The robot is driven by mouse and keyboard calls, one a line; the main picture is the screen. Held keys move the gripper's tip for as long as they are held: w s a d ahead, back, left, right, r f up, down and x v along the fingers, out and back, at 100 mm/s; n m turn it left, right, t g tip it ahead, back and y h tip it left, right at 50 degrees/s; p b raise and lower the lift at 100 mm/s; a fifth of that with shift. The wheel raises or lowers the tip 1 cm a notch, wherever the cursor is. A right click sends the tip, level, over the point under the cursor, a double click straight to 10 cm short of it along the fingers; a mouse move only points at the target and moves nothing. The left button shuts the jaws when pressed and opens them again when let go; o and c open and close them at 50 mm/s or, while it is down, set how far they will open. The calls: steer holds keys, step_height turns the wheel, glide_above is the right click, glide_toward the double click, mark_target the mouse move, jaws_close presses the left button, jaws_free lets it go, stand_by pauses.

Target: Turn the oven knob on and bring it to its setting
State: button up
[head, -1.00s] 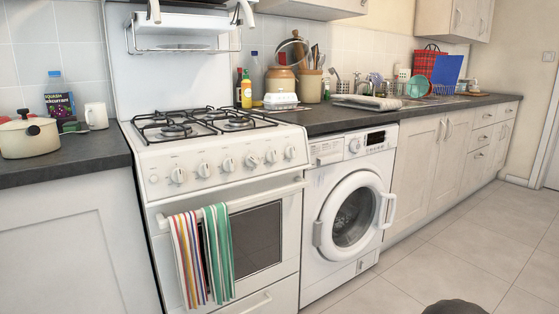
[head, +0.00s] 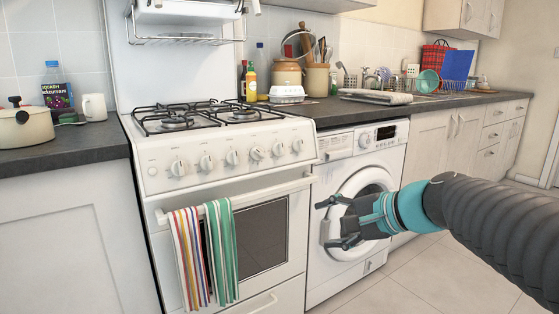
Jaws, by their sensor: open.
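The white oven (head: 160,181) stands left of centre in the head view, with a row of several white knobs along its front panel. One of these knobs (head: 231,157) sits near the middle of the row. I cannot tell which knob is the oven's. In the earlier picture one knob right of the middle looks tilted; now the settings are too small to read. My gripper (head: 336,221) is open and empty, in front of the washing machine, right of and below the knobs. It touches no knob. It hides part of the washer door.
Striped towels (head: 219,252) hang over the oven door handle (head: 268,193). A gas hob (head: 205,117) tops the oven. The washing machine (head: 336,146) stands right of it. A pot (head: 25,128) and a mug (head: 94,107) stand on the left counter. The floor at right is open.

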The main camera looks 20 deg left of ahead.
mark_target(261, 153)
steer(key=w+a+r+m+t+y+b, duration=0.1)
steer(key=w+a+r+m+y, duration=0.2)
steer(key=w+a, duration=0.35)
steer(key=w+a+r+m+t+y+b, duration=0.1)
steer(key=w+a+r+m+y, duration=0.25)
steer(key=w, duration=0.55)
steer(key=shift+h, duration=0.45)
steer(key=p+x, duration=0.1)
steer(key=x, duration=1.1)
steer(key=shift+w+a+f+p, duration=0.1)
steer(key=shift+w+f+p, duration=0.15)
steer(key=shift+p, duration=0.1)
steer(key=c, duration=1.1)
steer(key=shift+c, duration=0.2)
